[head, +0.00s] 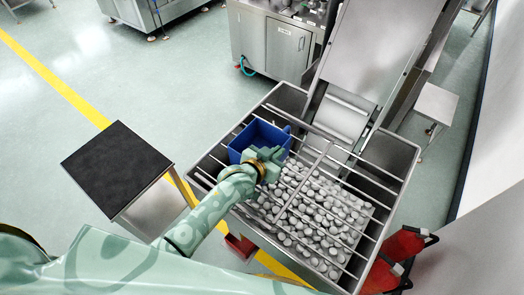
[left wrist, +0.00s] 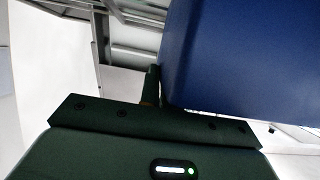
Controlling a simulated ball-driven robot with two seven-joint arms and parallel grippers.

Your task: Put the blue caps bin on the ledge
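The blue caps bin (head: 258,136) is over the back-left part of the metal hopper, above its bars. I cannot tell whether it rests on the bars or hangs just above them. My left gripper (head: 264,160) is at the near side of the bin. In the left wrist view the bin (left wrist: 245,55) fills the upper right, and one finger (left wrist: 151,85) stands close against its edge, near the middle of the gripper. The other finger is hidden; the gripper looks shut on the bin. The bin's inside looks empty. My right gripper is out of view.
The hopper (head: 400,152) holds many grey caps (head: 308,215) under thin metal bars. A steel elevator chute (head: 372,50) rises behind it. A black-topped stand (head: 117,165) is at the left, with open floor around it. Red objects (head: 402,250) are at the lower right.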

